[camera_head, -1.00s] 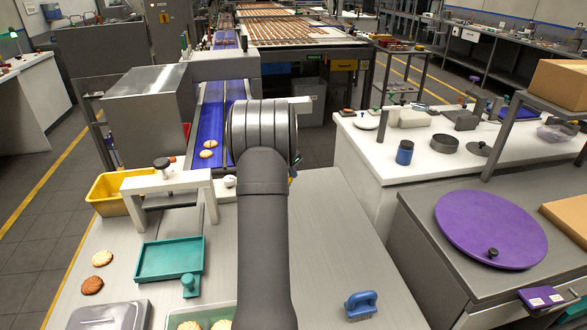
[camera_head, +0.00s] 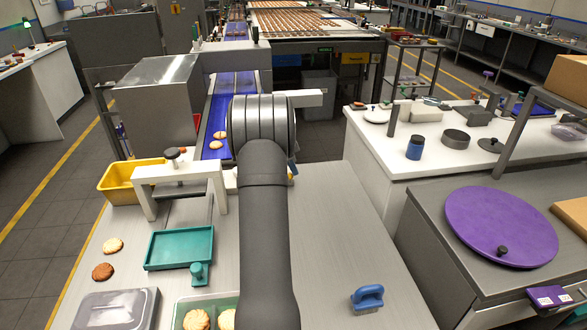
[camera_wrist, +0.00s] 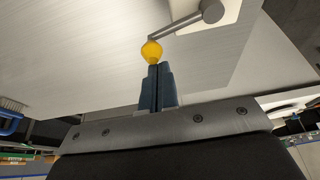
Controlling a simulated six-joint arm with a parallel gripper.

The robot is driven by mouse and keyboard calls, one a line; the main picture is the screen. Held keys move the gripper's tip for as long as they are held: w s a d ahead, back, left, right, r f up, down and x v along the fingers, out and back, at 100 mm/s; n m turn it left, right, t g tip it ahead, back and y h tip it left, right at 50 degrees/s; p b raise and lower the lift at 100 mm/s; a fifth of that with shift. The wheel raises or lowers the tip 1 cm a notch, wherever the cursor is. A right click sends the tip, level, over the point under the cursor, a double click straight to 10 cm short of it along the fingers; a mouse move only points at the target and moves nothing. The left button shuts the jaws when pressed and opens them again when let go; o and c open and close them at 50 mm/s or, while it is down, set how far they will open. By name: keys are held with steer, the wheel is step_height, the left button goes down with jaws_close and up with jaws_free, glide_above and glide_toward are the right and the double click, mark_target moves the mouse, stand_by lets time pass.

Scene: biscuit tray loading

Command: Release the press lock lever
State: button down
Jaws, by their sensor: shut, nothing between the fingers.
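In the wrist view, a grey lever (camera_wrist: 185,25) runs from a round pivot at the upper right to a yellow knob (camera_wrist: 151,51) at its lower left end. My gripper (camera_wrist: 154,68) is shut and empty, its dark fingertips right at the knob in the picture. I cannot tell whether they touch it. In the head view, my arm covers the gripper, and I cannot make out the lever clearly. A white press-like frame (camera_head: 150,176) with a dark knob on top stands to the left of my arm.
A teal tray (camera_head: 157,265) lies in front of the frame, with a yellow bin (camera_head: 109,187) to its left. A blue-handled brush (camera_head: 367,298) lies at right. The bench between arm and brush is clear.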

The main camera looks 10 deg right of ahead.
steer(key=shift+w, duration=0.65)
step_height(320, 180, up, 11)
stand_by(0.5)
